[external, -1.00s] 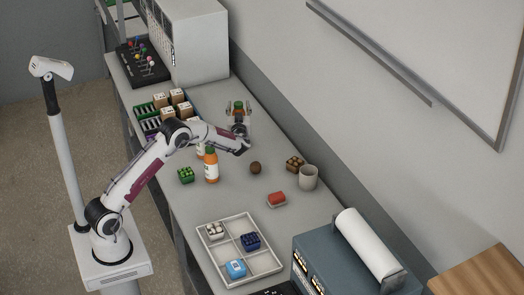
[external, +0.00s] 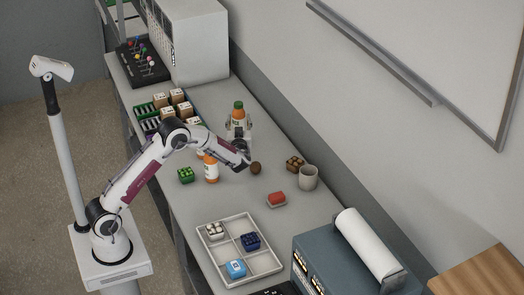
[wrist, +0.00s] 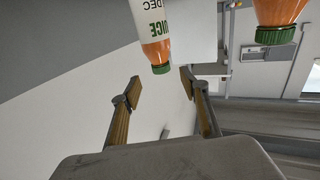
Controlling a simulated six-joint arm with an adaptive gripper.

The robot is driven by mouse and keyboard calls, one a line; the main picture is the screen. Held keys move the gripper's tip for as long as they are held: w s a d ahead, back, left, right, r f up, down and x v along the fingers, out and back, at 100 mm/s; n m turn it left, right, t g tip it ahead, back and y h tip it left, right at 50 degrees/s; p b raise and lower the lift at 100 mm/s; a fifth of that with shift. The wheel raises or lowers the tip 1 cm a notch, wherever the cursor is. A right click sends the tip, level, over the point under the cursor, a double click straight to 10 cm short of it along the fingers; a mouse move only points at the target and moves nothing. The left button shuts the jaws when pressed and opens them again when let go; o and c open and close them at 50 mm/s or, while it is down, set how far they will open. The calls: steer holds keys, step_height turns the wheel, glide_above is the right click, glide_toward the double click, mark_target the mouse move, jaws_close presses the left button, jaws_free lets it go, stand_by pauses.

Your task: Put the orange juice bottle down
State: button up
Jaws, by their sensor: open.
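An orange juice bottle with a green cap (external: 238,113) stands upright on the grey table, beyond my gripper in the external view. It also shows in the wrist view (wrist: 156,35), upside down there, with its cap near the gap between the fingers. My gripper (wrist: 160,86) is open, with one finger to each side and nothing between the pads.
A green block (external: 186,175), a brown ball (external: 256,168), a brown cluster (external: 295,163), a grey mug (external: 308,178) and a red-topped block (external: 277,199) stand around. A divided tray (external: 240,221) is in front. A crate with boxes (external: 150,122) lies left.

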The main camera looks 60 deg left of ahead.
steer(key=shift+v, duration=0.95)
steer(key=shift+r, duration=0.1)
steer(key=w+d+r+m+t+h, duration=0.3)
steer(key=d+r+m+t+h, duration=0.35)
steer(key=d+r, duration=0.5)
steer(key=s+d+r+m+h, duration=0.3)
steer(key=s+d+h, duration=0.5)
steer(key=d, duration=0.4)
steer(key=s+d+m+g+h, duration=0.1)
steer(key=s+d+h, duration=0.1)
steer(key=s+d, duration=0.45)
steer(key=s+f+m+g, duration=0.1)
steer(key=s+f+g, duration=0.2)
steer(key=s, duration=1.2)
steer(key=s+f+m+g, duration=0.2)
steer(key=s+f, duration=0.5)
steer(key=s, duration=0.9)
steer(key=shift+s+f+g, duration=0.3)
steer(key=shift+f+g, duration=0.1)
steer(key=shift+g, duration=0.45)
